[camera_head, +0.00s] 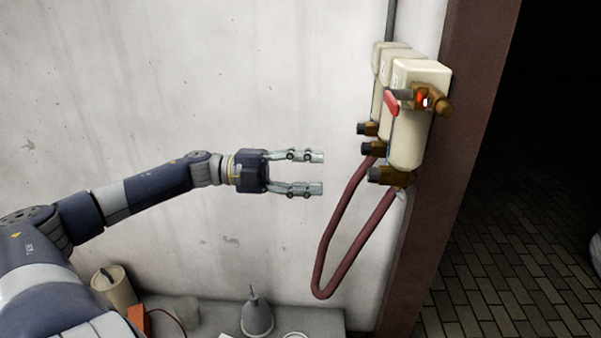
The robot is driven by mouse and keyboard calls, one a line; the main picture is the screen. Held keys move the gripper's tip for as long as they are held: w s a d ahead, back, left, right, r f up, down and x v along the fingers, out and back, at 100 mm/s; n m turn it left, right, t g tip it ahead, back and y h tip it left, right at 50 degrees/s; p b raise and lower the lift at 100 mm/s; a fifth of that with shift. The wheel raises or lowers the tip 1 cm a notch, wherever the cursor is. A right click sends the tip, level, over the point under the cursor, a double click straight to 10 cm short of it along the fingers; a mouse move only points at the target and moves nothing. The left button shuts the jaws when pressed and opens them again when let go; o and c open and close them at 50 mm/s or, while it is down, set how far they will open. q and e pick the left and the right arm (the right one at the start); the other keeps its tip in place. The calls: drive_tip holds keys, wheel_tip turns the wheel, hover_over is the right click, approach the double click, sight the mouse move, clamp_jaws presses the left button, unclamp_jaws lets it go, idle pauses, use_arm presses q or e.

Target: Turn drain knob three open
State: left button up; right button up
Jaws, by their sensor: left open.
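Several cream canisters (409,140) hang in a row on the wall at the upper right. Dark drain knobs on brass fittings stick out to the left at their lower ends: a far one (364,129), a middle one (369,148) and a near one (376,174). I cannot tell which is number three or how each is turned. My left gripper (322,172) is open and empty, its fingers pointing right toward the knobs, with a visible gap between. My right gripper is not in view.
A red lever (391,103) and a brass valve (436,102) sit on the near canister. A dark red hose (332,235) loops below the knobs. A low ledge (310,318) holds a grey cone-shaped object (257,317). A brown post (455,170) stands at the right.

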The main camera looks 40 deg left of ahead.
use_arm(q)
drive_tip(key=shift+v, duration=0.85)
